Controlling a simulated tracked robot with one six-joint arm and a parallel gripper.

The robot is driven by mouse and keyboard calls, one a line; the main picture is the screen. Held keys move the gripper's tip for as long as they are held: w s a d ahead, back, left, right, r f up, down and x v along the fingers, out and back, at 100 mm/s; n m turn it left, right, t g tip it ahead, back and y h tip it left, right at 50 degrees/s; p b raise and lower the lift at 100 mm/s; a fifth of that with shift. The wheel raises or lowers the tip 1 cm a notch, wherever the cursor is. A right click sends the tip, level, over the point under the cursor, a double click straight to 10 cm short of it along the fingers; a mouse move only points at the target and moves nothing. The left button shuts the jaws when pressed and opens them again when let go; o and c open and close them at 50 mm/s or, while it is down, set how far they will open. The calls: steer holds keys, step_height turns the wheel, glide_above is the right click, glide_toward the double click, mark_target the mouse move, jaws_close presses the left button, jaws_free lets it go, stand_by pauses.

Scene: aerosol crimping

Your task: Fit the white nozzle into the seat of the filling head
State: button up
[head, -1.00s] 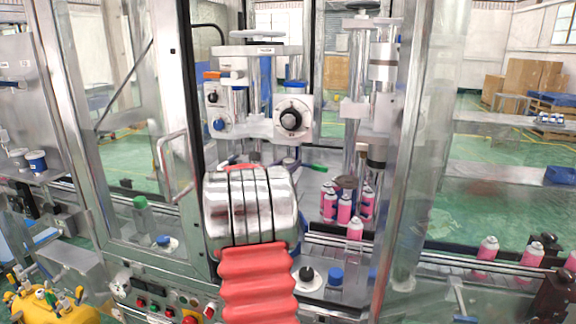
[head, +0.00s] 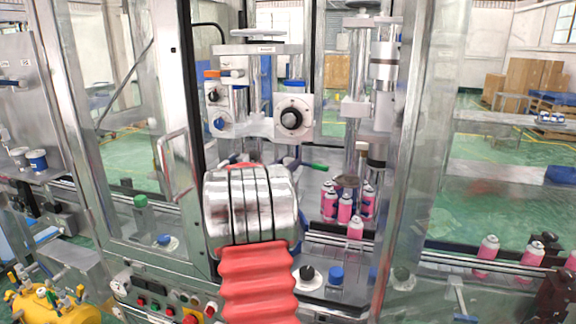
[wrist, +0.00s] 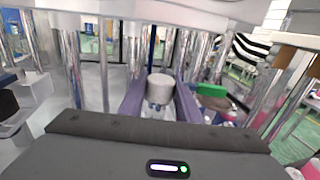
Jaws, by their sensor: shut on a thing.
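The white nozzle (wrist: 160,88) is a short, pale cylinder held upright between the two purple fingers of my gripper (wrist: 158,100) in the wrist view. My gripper is shut on it. In the head view my own arm hides the gripper and the nozzle. The filling head (head: 262,124) is a metal block with dials and columns, above and behind my arm. In the wrist view a pale plate (wrist: 190,10) spans the top of the picture, above the nozzle with a gap between them. I cannot make out the seat itself.
Metal columns (wrist: 72,70) stand on both sides of the gripper in the wrist view. A green-handled lever (head: 314,166) sticks out right of my arm. Pink cans (head: 345,208) stand on the right, with more on the conveyor. The cabinet's door frame (head: 75,130) bounds the left.

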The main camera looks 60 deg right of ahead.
steer(key=shift+f, duration=0.4)
stand_by(0.3)
steer(key=o, duration=1.2)
steer(key=shift+f, duration=0.1)
steer(key=shift+o, duration=0.2)
steer(key=shift+a, duration=0.1)
steer(key=a, duration=0.7)
steer(key=shift+w+a, duration=0.15)
